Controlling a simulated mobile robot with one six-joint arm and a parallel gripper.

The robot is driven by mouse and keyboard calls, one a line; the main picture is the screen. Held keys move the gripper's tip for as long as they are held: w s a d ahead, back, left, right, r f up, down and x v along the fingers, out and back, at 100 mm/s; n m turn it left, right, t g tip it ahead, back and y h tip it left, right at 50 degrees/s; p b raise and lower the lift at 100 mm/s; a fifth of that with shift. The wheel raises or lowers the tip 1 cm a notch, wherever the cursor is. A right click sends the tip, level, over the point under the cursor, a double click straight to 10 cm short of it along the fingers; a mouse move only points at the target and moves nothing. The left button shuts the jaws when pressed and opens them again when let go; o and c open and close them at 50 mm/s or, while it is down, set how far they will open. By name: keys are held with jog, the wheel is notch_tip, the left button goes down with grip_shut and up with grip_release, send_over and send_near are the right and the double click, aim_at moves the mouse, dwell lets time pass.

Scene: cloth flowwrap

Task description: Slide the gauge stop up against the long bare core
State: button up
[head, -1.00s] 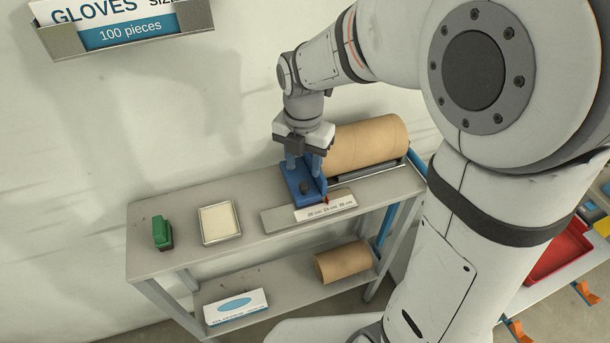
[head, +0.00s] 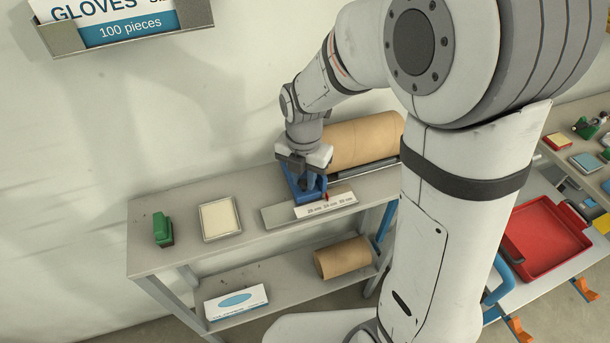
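The long bare core (head: 366,141) is a brown cardboard tube lying on the right part of the shelf top. The gauge stop (head: 293,186) is a blue block at the core's left end, on a grey rail with a white printed scale (head: 327,204). A small red pointer (head: 327,196) shows at the stop's right side. My gripper (head: 311,184) is down at the stop, its fingers pointing downward at its upper part. The gripper hides much of the stop, so I cannot tell whether the fingers are closed on it or whether it touches the core.
A green-handled stamp-like item (head: 162,228) and a cream pad in a tray (head: 220,218) stand on the left of the shelf top. A shorter core (head: 343,258) and a glove box (head: 235,303) lie below. A red tray (head: 545,238) is at right.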

jog(key=shift+c, duration=1.3)
jog(key=shift+a, duration=0.15)
jog(key=o, duration=0.7)
jog(key=shift+o, duration=0.2)
notch_tip(320, 180, up, 8)
jog(key=shift+f+b, duration=0.1)
jog(key=shift+b, duration=0.2)
